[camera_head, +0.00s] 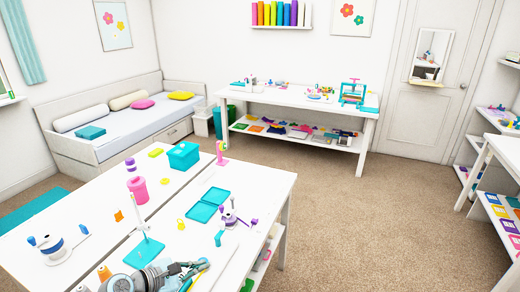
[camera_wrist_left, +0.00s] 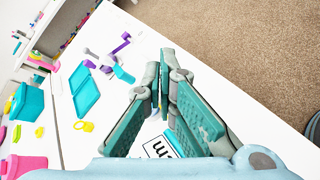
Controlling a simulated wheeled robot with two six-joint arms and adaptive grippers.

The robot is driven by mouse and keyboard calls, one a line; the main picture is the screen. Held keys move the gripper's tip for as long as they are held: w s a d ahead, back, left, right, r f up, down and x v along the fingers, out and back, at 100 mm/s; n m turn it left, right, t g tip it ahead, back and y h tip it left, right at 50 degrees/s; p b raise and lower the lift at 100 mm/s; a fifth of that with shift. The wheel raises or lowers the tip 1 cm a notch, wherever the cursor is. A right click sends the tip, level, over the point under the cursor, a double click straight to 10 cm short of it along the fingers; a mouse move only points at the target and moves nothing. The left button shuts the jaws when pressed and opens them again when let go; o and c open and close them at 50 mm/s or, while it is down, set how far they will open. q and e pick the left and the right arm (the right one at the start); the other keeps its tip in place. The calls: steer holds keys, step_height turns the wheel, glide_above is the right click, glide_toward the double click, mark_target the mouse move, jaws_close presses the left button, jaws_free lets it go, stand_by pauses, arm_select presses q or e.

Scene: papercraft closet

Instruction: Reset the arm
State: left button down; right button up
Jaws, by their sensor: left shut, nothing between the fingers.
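My left gripper (camera_head: 190,270) is at the bottom edge of the head view, over the near part of the white table (camera_head: 250,190). In the left wrist view its two teal fingers (camera_wrist_left: 165,75) come together at the tips with nothing between them. A white card with black letters (camera_wrist_left: 160,147) lies on the table beneath the fingers. My right gripper is in neither view.
Open carpet (camera_head: 360,210) lies to the right. A craft bench (camera_head: 290,97) stands behind.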

arm_select(q)
steer(key=s+a+r+n+t+y, duration=0.1)
steer(key=a+r+n+t+y, duration=0.25)
steer(key=r+n+t, duration=1.1)
steer(key=s+a+f+n+g+y, duration=0.4)
steer(key=s+a+n+g+y, duration=0.1)
steer(key=n, duration=0.7)
steer(key=s+a+f+n+g+y, duration=0.4)
steer(key=s+a+n+g+y, duration=0.15)
steer(key=n, duration=0.65)
steer(key=s+d+f+n+g+h, duration=0.3)
steer(key=s+d+f+n+g, duration=0.25)
steer(key=s, duration=0.45)
steer(key=s+d+f+n+g+h, duration=0.2)
steer(key=s+d+f+n+g, duration=0.4)
steer(key=s, duration=0.5)
steer(key=s+a+f+b, duration=0.1)
steer(key=a+f, duration=0.1)
steer(key=f, duration=0.9)
steer(key=s+a+f, duration=0.1)
steer(key=f, duration=1.1)
steer(key=s+f, duration=1.2)
steer(key=shift+s+a+g+b, duration=0.3)
steer(key=shift+s+g+b, duration=0.05)
steer(key=shift+g+b, duration=0.1)
